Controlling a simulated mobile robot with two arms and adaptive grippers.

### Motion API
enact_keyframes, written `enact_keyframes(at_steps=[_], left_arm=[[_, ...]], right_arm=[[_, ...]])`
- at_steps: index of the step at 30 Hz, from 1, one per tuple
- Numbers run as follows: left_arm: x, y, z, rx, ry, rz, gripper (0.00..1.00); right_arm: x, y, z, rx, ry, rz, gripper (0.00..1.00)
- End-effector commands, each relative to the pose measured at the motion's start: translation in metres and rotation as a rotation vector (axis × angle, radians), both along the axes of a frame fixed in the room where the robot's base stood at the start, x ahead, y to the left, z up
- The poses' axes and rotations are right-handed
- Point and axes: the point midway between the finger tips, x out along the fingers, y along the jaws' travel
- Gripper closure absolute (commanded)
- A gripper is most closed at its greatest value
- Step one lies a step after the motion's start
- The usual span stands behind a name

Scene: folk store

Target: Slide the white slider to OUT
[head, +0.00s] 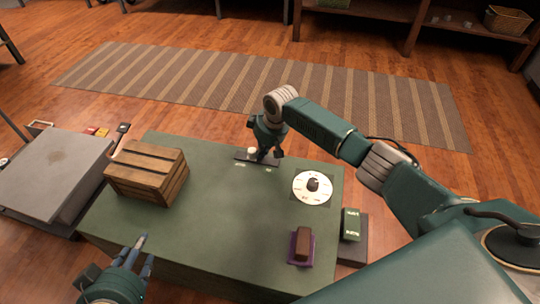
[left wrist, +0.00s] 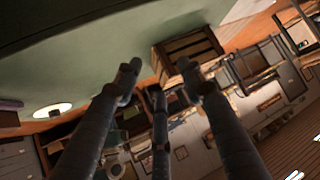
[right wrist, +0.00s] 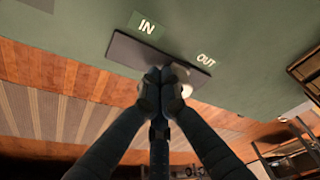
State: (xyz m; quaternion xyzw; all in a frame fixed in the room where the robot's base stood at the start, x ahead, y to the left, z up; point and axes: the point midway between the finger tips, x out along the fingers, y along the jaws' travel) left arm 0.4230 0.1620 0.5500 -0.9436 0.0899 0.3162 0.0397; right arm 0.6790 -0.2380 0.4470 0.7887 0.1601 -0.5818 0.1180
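The white slider (head: 252,151) sits on a dark track (head: 242,158) at the far edge of the green table. In the right wrist view, the slider (right wrist: 184,80) is partly hidden behind my right fingers. The IN label (right wrist: 146,27) is at the left and the OUT label (right wrist: 206,60) at the right; the slider is on the OUT side of the fingers. My right gripper (head: 266,156) has its fingertips together at the track, beside the slider; whether they touch is unclear. My left gripper (head: 145,248) is open and empty over the table's near left edge.
A wooden crate (head: 147,172) stands on the table's left. A white dial (head: 312,187) with a dark knob is right of the track. A brown block on a purple base (head: 302,246) and a green-and-black box (head: 351,224) are at the right. The table's middle is clear.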

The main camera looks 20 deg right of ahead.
Motion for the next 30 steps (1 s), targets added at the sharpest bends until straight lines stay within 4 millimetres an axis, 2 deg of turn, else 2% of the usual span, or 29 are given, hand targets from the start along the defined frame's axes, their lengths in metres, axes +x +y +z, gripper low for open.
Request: enact_keyframes(at_steps=[17,30], left_arm=[[0.018,-0.011,0.022,-0.032,-0.123,-0.013,0.6],[0.014,-0.007,0.017,-0.022,-0.088,-0.009,0.6]], right_arm=[[0.008,0.01,0.0,0.0,-0.001,0.0,1.0],[0.007,0.009,0.0,0.0,0.0,0.0,1.0]])
